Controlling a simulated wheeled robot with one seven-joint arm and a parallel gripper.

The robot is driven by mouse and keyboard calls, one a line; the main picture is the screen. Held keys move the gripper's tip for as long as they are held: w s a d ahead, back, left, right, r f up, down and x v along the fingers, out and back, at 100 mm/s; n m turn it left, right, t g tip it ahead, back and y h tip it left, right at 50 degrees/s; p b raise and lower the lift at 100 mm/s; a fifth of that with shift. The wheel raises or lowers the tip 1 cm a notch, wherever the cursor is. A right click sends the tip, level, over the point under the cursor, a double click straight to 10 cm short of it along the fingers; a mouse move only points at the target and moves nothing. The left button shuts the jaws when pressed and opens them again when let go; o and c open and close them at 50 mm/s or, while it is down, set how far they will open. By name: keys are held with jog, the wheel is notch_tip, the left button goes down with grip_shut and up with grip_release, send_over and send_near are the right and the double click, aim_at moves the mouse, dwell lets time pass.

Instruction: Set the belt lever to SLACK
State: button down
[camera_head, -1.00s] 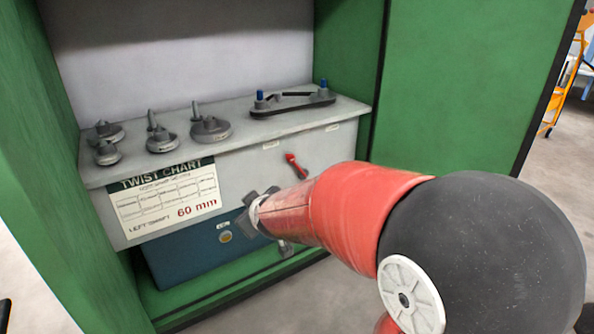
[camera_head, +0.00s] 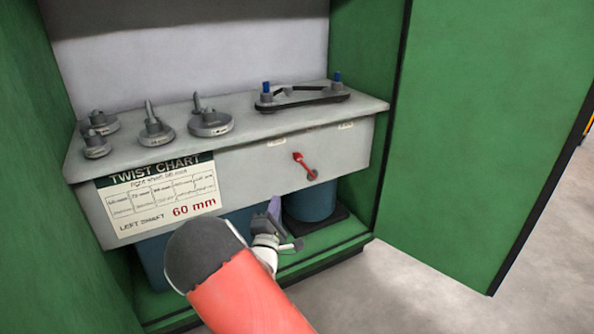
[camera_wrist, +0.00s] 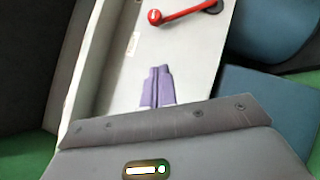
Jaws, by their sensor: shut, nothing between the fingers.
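The red belt lever (camera_head: 304,164) is on the front face of the grey panel. Its knob end points up and left from its pivot, toward the left one of two small labels; their words are too small to read. In the wrist view the lever (camera_wrist: 185,13) lies at the top, with its knob at the left and its dark pivot at the right. My gripper (camera_head: 273,206) is below and left of the lever, apart from it. In the wrist view its purple fingertips (camera_wrist: 157,72) are together and empty, with grey panel beyond them.
The grey panel (camera_head: 250,172) carries a twist chart (camera_head: 160,197), several round gear pieces and a black belt (camera_head: 303,98) on top. Green cabinet walls and a green door (camera_head: 480,120) flank it. Blue cylinder-like housing (camera_head: 310,203) sits below the panel.

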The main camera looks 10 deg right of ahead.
dwell(0.3)
jog(key=s+d+r+x, duration=0.1)
jog(key=d+x, duration=0.1)
jog(key=x, duration=1)
jog(key=shift+w+d, duration=0.3)
jog(key=shift+r, duration=0.15)
